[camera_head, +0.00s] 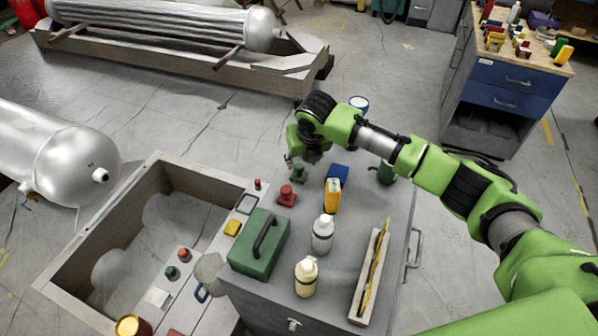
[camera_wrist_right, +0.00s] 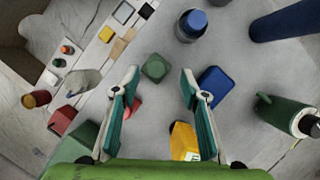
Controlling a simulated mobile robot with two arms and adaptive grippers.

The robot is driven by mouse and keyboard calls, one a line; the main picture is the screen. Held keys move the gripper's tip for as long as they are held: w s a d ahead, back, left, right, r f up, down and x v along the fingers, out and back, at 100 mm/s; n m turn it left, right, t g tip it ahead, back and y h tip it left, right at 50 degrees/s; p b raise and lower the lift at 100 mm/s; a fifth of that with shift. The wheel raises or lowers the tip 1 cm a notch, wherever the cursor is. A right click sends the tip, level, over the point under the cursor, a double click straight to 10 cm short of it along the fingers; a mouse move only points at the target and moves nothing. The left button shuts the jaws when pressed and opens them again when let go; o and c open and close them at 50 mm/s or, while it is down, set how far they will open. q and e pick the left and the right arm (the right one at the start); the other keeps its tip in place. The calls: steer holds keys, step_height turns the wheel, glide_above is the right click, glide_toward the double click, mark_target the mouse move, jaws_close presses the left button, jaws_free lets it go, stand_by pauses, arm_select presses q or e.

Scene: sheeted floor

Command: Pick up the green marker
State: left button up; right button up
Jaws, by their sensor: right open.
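A small dark green piece (camera_head: 300,173), which I take for the green marker, stands on the grey cabinet top near its far edge. In the wrist view its squarish top (camera_wrist_right: 155,68) shows between and just beyond my right fingertips. My right gripper (camera_head: 297,155) is above it, pointing down. In the wrist view its two fingers (camera_wrist_right: 160,82) are spread wide with nothing between them in their grip. The gap in height to the green piece is hard to judge. My left gripper is in neither view.
Close by stand a similar red piece (camera_head: 287,196), a yellow box (camera_head: 332,196) and a blue box (camera_head: 337,173). A green mug (camera_head: 386,173), two bottles (camera_head: 322,236), a green toolbox (camera_head: 257,246) and a narrow tray (camera_head: 359,305) share the top. A wooden crate (camera_head: 60,275) is at left.

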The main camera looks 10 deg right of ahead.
mark_target(299, 166)
steer(key=x, duration=0.4)
steer(key=shift+s+a, duration=0.15)
steer(key=shift+a, duration=0.15)
steer(key=shift+f, duration=0.3)
steer(key=c, duration=1.1)
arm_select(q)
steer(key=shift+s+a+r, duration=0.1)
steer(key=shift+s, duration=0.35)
arm_select(e)
jaws_close()
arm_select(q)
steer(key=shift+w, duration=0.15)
arm_select(e)
steer(key=shift+w+r, duration=0.1)
steer(key=shift+w, duration=0.1)
